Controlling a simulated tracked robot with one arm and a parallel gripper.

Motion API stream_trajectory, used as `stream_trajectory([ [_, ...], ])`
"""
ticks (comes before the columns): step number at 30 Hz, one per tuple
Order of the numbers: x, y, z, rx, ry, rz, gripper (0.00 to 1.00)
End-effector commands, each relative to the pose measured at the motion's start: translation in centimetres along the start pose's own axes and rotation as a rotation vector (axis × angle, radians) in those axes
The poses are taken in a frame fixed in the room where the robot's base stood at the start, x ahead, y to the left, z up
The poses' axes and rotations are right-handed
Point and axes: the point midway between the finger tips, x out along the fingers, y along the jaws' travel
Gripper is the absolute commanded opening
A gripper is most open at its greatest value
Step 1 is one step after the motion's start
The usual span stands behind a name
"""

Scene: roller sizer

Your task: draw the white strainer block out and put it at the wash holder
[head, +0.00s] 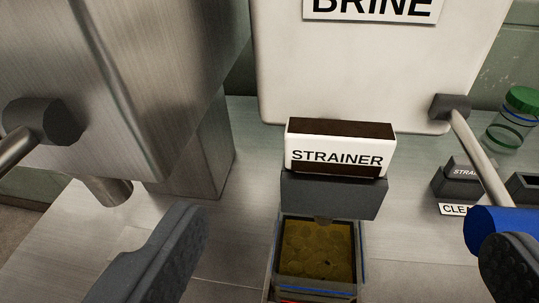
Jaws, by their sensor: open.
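The white strainer block (340,160) is labelled STRAINER and has dark brown bands along its top and lower front. It sits low at the front of the white BRINE tank (365,75), just above a dark grey ledge (333,196). My gripper (340,235) is open and empty. Its two dark fingers are wide apart at the lower left and lower right, nearer the camera than the block, with the block between and beyond them. No holder with a readable wash label shows; a dark holder (530,188) is cut off at the right edge.
An open container (361,262) with yellow-brown contents stands below the ledge. A lever with a blue grip (495,225) reaches past the right finger. A dark block marked STRA (462,171), partly hidden, and a green-lidded jar (516,120) are at right. A steel housing (150,80) fills the left.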

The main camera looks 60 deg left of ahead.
Motion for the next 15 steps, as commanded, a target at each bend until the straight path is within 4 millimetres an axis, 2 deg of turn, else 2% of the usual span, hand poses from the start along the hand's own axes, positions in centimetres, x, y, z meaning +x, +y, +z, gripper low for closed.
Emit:
stream_trajectory([
  [5, 1.6, 0.0, 0.1, -0.001, -0.003, -0.001, 0.89],
  [15, 6.2, 0.0, 0.0, 0.0, -0.001, 0.0, 0.89],
])
